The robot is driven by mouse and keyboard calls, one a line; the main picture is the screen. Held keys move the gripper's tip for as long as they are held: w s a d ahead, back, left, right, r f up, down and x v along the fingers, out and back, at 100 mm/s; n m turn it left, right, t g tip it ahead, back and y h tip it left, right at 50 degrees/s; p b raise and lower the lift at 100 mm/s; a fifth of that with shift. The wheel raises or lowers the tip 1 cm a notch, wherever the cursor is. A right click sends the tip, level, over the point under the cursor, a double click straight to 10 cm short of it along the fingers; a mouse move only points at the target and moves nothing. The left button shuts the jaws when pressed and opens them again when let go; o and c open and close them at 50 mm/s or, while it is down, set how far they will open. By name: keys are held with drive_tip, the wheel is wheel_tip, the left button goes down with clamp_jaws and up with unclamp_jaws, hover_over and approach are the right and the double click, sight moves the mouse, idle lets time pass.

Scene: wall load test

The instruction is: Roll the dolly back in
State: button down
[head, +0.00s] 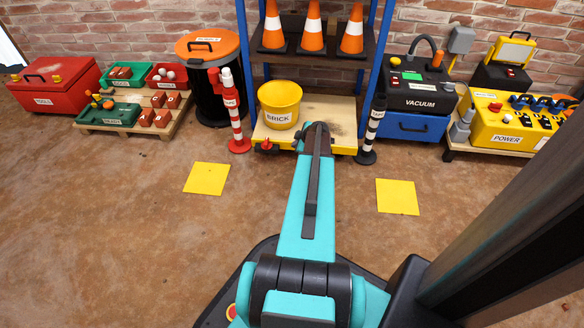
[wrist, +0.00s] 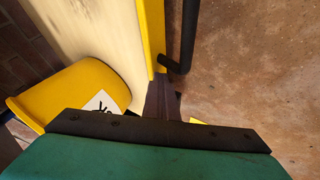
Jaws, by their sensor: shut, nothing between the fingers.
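The dolly (head: 342,112) has a pale wooden deck with a yellow edge and stands low between the blue shelf posts, under the shelf. A yellow bucket (head: 280,104) labelled BRICK stands upright on its left part. In the wrist view the deck (wrist: 105,35), the bucket (wrist: 75,92) and a black handle bar (wrist: 189,35) along the yellow edge show. My gripper (wrist: 163,98) is shut and empty, its fingertips close to the yellow edge near the end of the bar. I cannot tell whether they touch. In the head view my arm hides the gripper and the dolly's front middle.
A red-white post (head: 237,125) stands left of the dolly and a black-white post (head: 371,130) right. Yellow floor squares (head: 206,178) (head: 397,197) lie in front. The shelf (head: 345,62) holds orange cones. A vacuum (head: 417,90) stands at right. The brown floor at left is clear.

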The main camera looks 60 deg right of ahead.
sight(300, 121)
drive_tip(key=w+d, duration=0.2)
drive_tip(key=d, duration=0.3)
drive_tip(key=w+d, duration=0.3)
drive_tip(key=d, duration=0.3)
drive_tip(key=w+d, duration=0.3)
drive_tip(key=d, duration=0.2)
drive_tip(key=shift+d, duration=0.45)
drive_tip(key=shift+w+d+r, duration=0.1)
drive_tip(key=shift+w, duration=0.05)
drive_tip(key=shift+a, duration=0.6)
drive_tip(key=shift+s+a+b, duration=0.25)
drive_tip(key=shift+s+a, duration=0.3)
drive_tip(key=shift+a, duration=0.3)
drive_tip(key=shift+s+a+b, duration=0.2)
drive_tip(key=shift+s+a, duration=0.3)
drive_tip(key=shift+a, duration=0.35)
drive_tip(key=p+v, duration=0.4)
drive_tip(key=v, duration=0.5)
drive_tip(key=shift+s+r, duration=0.3)
drive_tip(key=shift+r, duration=0.05)
